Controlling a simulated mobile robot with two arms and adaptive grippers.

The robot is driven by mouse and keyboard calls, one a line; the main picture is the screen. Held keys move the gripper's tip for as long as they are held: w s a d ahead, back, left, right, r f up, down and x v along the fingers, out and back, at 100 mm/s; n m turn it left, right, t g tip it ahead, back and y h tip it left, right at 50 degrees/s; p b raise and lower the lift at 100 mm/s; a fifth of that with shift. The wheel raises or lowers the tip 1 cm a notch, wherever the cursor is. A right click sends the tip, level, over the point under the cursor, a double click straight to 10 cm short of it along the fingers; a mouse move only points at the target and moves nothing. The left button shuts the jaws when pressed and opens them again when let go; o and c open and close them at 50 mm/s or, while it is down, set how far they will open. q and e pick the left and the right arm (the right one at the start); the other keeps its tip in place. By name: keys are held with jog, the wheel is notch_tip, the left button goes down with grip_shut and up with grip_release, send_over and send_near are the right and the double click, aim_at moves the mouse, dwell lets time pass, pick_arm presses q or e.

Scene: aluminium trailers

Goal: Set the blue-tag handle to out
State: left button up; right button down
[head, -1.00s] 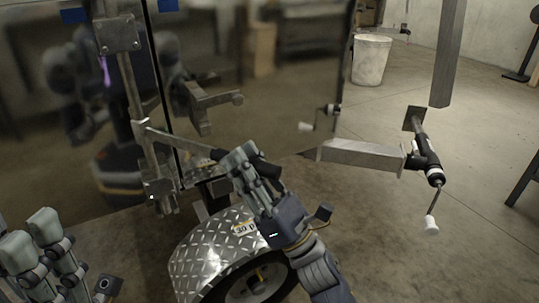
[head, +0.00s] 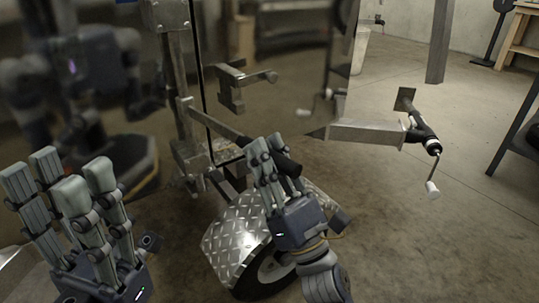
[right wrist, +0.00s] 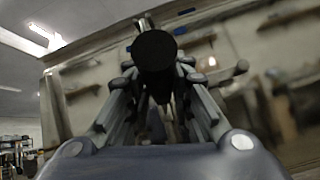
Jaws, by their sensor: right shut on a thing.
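The handle is a metal bar (head: 217,124) with a black grip (head: 287,163), pivoting on the latch post of the trailer door. It points out from the door towards the lower right. My right gripper (head: 270,157) is shut on the black grip. In the right wrist view the grip's round black end (right wrist: 155,50) sits between the fingers. A sliver of blue tag (head: 125,1) shows at the top edge; whether it belongs to this handle I cannot tell. My left gripper (head: 62,178) is open and empty at the lower left, with its fingers pointing up.
The diamond-plate fender (head: 233,236) and wheel lie just below my right gripper. A second metal bracket (head: 238,85) shows on the shiny door panel. A trailer arm (head: 365,131) with a crank (head: 432,188) sticks out to the right.

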jog(key=c, duration=1.7)
grip_release()
jog(key=shift+a+f, duration=0.1)
jog(key=shift+v, duration=3.75)
